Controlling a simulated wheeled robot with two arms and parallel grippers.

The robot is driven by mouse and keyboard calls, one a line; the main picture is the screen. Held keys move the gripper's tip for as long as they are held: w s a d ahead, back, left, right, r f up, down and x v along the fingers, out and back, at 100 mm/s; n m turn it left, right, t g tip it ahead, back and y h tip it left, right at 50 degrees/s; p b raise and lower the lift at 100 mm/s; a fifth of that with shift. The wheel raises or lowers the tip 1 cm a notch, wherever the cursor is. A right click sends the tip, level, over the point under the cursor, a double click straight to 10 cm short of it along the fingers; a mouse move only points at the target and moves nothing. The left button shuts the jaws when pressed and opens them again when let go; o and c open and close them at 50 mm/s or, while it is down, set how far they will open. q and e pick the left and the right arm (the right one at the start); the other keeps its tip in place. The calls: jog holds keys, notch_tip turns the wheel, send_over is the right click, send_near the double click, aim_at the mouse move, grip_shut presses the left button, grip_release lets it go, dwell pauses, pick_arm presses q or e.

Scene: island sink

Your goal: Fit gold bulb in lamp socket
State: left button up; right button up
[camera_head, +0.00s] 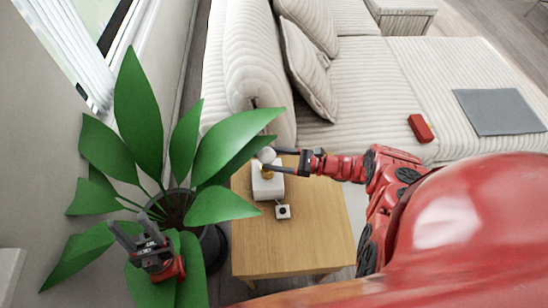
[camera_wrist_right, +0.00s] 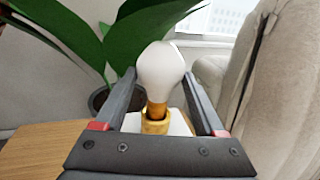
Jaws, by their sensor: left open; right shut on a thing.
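A bulb with white glass (camera_head: 267,155) and a gold base is held by my right gripper (camera_head: 273,160) above the wooden side table. In the right wrist view the bulb (camera_wrist_right: 160,72) stands nearly upright between the two fingers, with its gold base at the gold socket (camera_wrist_right: 154,126). I cannot tell how deep the base sits in it. The socket (camera_head: 267,173) is on a white block-shaped lamp base (camera_head: 268,188). My left gripper (camera_head: 133,230) is open and empty over the plant's leaves, away from the lamp.
A large potted plant (camera_head: 138,110) stands left of the side table (camera_head: 290,250), its leaves reaching close to the lamp. A small white box with a black button (camera_head: 283,212) sits in front of the lamp. A sofa (camera_head: 340,90) with a red object (camera_head: 421,128) lies behind.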

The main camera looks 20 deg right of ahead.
jog(key=shift+f+b, duration=1.25)
jog(key=shift+f, duration=0.1)
jog(key=o, duration=1.5)
jog(key=shift+c, duration=0.2)
jog(key=shift+d, duration=0.1)
jog(key=b+v, duration=0.5)
jog(key=v, duration=1.2)
jog(key=shift+s, duration=0.15)
